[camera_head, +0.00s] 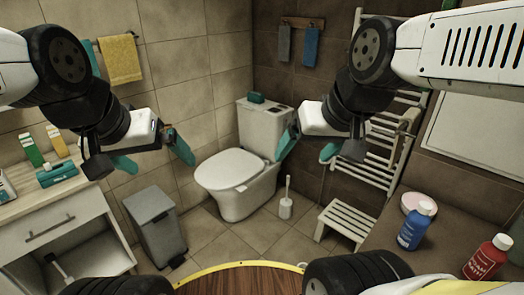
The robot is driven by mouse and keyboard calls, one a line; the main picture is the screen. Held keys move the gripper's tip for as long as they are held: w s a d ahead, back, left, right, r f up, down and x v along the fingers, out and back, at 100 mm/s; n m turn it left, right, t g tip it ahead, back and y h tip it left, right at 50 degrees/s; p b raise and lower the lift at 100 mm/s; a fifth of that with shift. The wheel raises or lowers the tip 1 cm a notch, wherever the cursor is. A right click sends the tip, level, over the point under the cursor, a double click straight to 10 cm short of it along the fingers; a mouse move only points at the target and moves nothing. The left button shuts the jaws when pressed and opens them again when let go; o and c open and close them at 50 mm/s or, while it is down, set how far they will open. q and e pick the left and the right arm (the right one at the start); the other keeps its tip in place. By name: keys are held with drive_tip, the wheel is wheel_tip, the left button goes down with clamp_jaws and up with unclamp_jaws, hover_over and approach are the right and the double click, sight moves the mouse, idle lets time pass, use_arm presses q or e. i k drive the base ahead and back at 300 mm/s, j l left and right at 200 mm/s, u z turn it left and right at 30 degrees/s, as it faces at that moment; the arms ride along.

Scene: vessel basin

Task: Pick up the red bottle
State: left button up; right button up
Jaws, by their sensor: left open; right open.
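A red bottle (486,258) with a white cap stands upright on the brown ledge at the lower right of the head view, close to the right edge. My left gripper (156,163) is open and empty, held in the air over the left side, far from the red bottle. My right gripper (303,153) is open and empty, in the air in front of the toilet, well to the left of the red bottle. Nothing touches the bottle.
A blue bottle (416,226) and a round pinkish container (418,203) stand on the brown ledge (400,262) left of the red bottle. A white stool (345,222), toilet (240,180), grey bin (157,225) and white cabinet (60,225) stand around the open tiled floor.

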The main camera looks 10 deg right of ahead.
sight(490, 257)
drive_tip(key=k+j, duration=1.05)
drive_tip(key=k, duration=0.15)
drive_tip(key=z, duration=1.85)
